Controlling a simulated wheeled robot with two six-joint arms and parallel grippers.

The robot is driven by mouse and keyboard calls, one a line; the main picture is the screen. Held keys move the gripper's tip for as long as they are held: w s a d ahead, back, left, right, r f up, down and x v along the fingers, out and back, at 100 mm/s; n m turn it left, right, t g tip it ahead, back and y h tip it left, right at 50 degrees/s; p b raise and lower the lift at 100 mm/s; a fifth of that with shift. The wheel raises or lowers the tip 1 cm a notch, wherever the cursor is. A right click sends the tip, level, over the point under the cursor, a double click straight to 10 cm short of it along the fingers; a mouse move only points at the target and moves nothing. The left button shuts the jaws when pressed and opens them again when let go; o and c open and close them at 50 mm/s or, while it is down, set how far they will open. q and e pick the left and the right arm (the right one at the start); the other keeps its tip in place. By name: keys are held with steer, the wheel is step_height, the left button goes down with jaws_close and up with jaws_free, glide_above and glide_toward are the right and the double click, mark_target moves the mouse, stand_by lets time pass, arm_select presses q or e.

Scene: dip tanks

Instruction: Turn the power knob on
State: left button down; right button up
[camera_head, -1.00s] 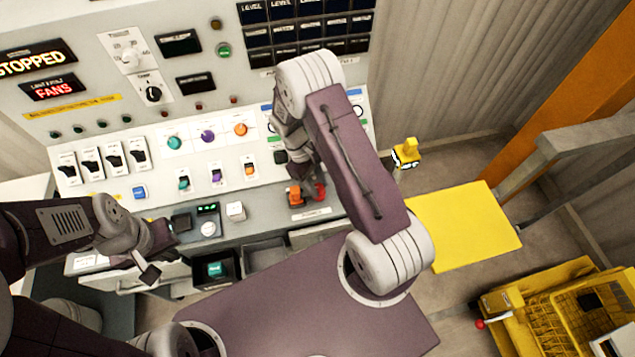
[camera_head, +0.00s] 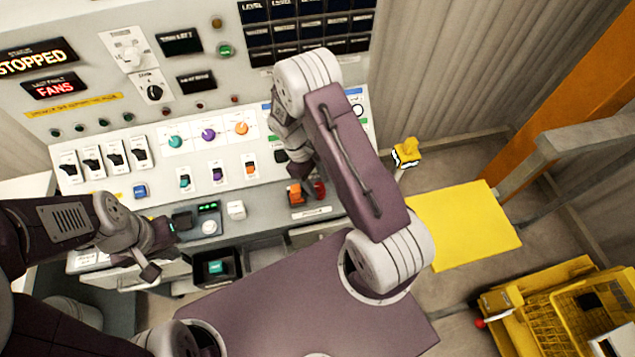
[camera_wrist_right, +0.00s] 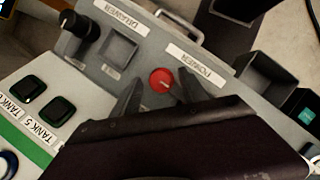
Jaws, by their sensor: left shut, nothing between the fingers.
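The power knob (camera_wrist_right: 162,80) is red and round with a small pale mark. It sits beside the POWER label (camera_wrist_right: 194,63) in the right wrist view. My right gripper (camera_wrist_right: 158,92) has its dark fingers apart, one on each side of the knob; I cannot tell if they touch it. My left gripper (camera_head: 158,250) is shut and empty near the console's lower left edge.
A black knob (camera_wrist_right: 76,25) and a square recess sit beside the DRAWER label. The console (camera_head: 110,178) carries several switches and coloured knobs. Its displays read STOPPED (camera_head: 37,58) and FANS (camera_head: 54,87). A yellow platform (camera_head: 465,225) lies right of my right arm.

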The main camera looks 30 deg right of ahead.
steer(key=v, duration=0.9)
steer(key=shift+b, duration=0.4)
